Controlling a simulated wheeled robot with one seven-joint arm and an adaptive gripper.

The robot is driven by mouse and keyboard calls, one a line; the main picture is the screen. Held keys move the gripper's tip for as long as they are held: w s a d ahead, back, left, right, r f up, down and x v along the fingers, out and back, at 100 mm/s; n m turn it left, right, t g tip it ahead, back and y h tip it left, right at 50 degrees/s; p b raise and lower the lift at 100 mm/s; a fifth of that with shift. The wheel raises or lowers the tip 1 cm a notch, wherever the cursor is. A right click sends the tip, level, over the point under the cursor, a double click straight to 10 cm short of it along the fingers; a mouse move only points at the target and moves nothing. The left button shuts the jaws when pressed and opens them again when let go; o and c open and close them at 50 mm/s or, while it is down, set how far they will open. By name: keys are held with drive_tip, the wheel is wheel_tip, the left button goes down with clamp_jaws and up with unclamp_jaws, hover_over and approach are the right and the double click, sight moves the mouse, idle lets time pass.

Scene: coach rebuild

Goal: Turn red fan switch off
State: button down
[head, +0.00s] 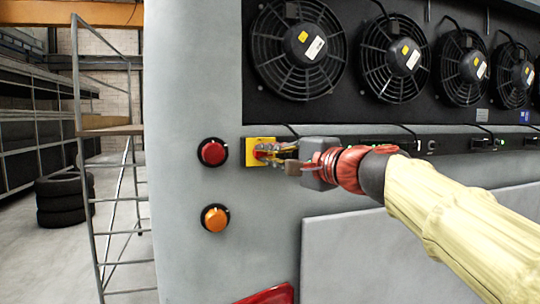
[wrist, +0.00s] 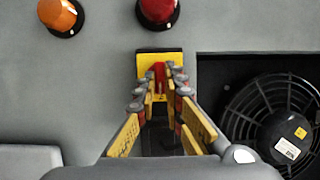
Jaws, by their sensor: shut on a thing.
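The red fan switch (head: 262,149) is a small red handle on a square yellow plate (head: 249,160) on the grey wall, below the left fan. In the wrist view its red handle (wrist: 159,70) lies between my fingertips, in line with the fingers, on the yellow plate (wrist: 145,60). My gripper (head: 270,152) reaches in from the right and is shut on the red handle. It also shows in the wrist view (wrist: 160,85), a finger on each side of the handle. The fingers partly hide the handle in the head view, so its exact angle is hard to tell.
A round red light (head: 212,152) is left of the switch, with an orange light (head: 215,218) below it. Several black fans (head: 297,48) sit in a recess above. A metal ladder frame (head: 110,200) and stacked tires (head: 64,200) stand at left.

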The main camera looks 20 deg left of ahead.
drive_tip(key=shift+s+a+r+n+t+h+p, duration=0.15)
drive_tip(key=shift+n+h+p, duration=0.5)
drive_tip(key=shift+n+h, duration=1.1)
drive_tip(key=shift+a+r+n+t+h+p, duration=0.1)
drive_tip(key=shift+n+h+p, duration=0.6)
drive_tip(key=shift+n, duration=2)
drive_tip(key=shift+s+a+r+n+t+h+p, duration=0.15)
drive_tip(key=shift+n+h+p, duration=0.5)
drive_tip(key=shift+n+h, duration=1.1)
drive_tip(key=shift+w+f+n+y, duration=0.15)
drive_tip(key=shift+n+y, duration=0.25)
drive_tip(key=shift+n, duration=0.2)
drive_tip(key=c, duration=1.9)
unclamp_jaws()
drive_tip(key=shift+r, duration=0.2)
drive_tip(key=v, duration=1.2)
drive_tip(key=shift+f, duration=0.15)
